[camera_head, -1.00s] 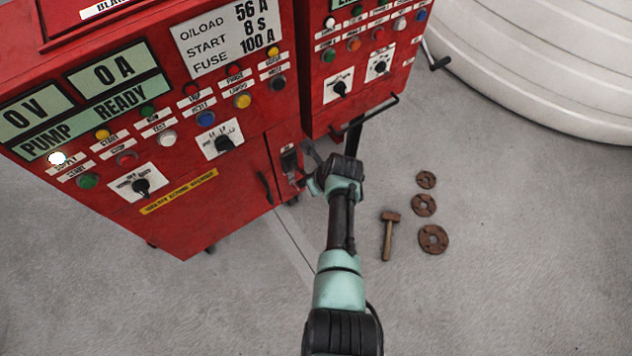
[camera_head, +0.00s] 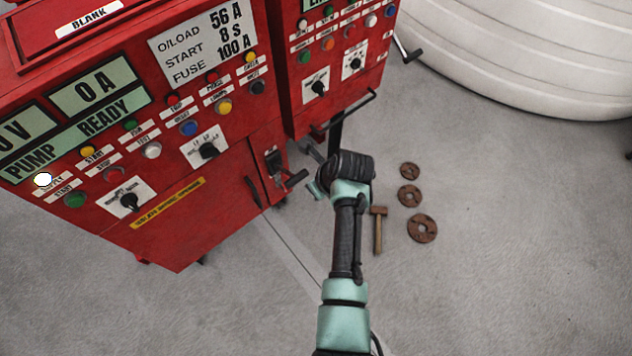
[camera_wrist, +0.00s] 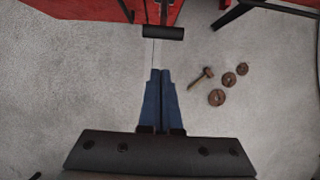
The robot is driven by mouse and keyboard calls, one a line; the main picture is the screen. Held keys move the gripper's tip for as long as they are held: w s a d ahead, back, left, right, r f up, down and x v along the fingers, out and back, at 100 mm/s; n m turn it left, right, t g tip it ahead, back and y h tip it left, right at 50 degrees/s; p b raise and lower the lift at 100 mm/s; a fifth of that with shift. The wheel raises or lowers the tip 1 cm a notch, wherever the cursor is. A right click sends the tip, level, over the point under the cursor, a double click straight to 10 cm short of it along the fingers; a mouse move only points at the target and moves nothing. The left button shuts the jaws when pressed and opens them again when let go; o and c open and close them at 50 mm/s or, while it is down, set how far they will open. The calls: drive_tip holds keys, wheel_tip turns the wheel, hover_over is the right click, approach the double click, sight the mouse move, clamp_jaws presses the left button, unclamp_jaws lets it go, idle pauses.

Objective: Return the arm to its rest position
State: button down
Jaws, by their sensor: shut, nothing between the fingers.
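My arm reaches up the middle of the head view, its wrist in front of the lower right corner of the red pump cabinet (camera_head: 180,235). My gripper is mostly hidden behind the wrist there. In the wrist view my gripper (camera_wrist: 161,72) shows its two blue fingers side by side, shut and empty, above the grey floor. A black bar (camera_wrist: 163,32) at the cabinet lies ahead of the fingertips, apart from them in the picture. On the cabinet a switch handle (camera_head: 273,160) shows left of my wrist.
A second red cabinet (camera_head: 330,75) stands behind, with a black bar (camera_head: 345,115) along its lower edge. A hammer (camera_head: 378,230) and three rusty discs (camera_head: 422,228) lie on the floor right of my arm. A large white tank (camera_head: 530,55) stands at upper right. Near floor is clear.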

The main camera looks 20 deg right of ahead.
drive_tip(key=shift+s+r, duration=0.15)
drive_tip(key=shift+r, duration=0.4)
